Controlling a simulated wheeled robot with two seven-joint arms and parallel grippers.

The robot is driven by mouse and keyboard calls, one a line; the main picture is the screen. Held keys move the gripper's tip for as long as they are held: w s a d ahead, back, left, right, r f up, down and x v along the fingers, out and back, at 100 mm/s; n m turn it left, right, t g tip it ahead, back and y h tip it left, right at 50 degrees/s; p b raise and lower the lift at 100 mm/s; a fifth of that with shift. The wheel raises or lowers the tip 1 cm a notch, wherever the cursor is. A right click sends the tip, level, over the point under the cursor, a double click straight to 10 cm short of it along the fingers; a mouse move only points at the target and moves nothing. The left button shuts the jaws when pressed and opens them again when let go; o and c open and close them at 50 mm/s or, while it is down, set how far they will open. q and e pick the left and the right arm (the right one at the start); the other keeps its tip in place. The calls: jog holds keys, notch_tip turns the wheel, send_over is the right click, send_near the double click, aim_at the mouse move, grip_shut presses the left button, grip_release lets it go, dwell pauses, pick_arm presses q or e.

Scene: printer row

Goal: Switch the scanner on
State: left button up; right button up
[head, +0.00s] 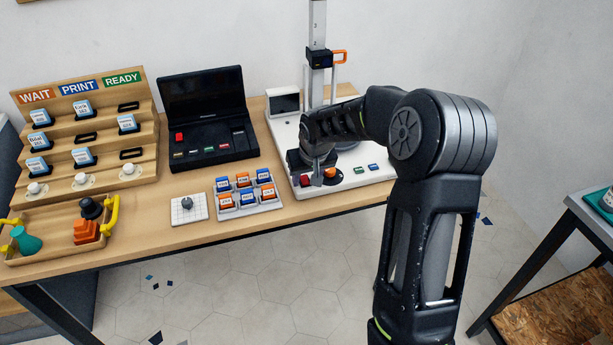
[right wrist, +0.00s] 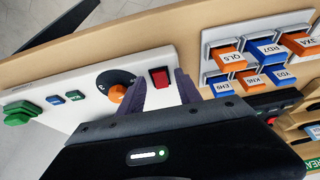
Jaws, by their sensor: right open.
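The scanner (head: 350,184) is a white base with a grey upright column (head: 318,85) and a small screen at its back left. Its red rocker switch (head: 305,181) sits at the front left corner and shows in the right wrist view (right wrist: 160,77). An orange and black dial (right wrist: 116,90) is beside it. My right gripper (head: 316,176) is open and points down over this front corner. In the wrist view its two fingers (right wrist: 158,90) flank the red switch, with nothing between them but the panel. I cannot tell whether they touch it. My left gripper is not in view.
A tray of orange and blue labelled blocks (head: 248,197) stands left of the scanner. A white square pad with a grey knob (head: 187,207), a black case (head: 207,118) and a stepped wooden rack (head: 90,135) lie further left. Green and blue buttons (head: 373,167) are on the scanner's right.

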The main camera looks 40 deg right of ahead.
grip_shut()
dwell(0.3)
jog(key=shift+r+p, duration=0.15)
jog(key=shift+p, duration=0.2)
jog(key=g+p, duration=0.1)
jog(key=p, duration=0.2)
jog(key=w+g+p, duration=0.1)
jog(key=p, duration=0.1)
jog(key=shift+d+r+g+y+p, duration=0.2)
jog(key=shift+r+g+y+p, duration=0.1)
jog(key=shift+r+y+p, duration=0.1)
jog(key=shift+w+f+g+p, duration=0.1)
jog(key=shift+f+g+p, duration=0.2)
jog(key=shift+g+p, duration=0.3)
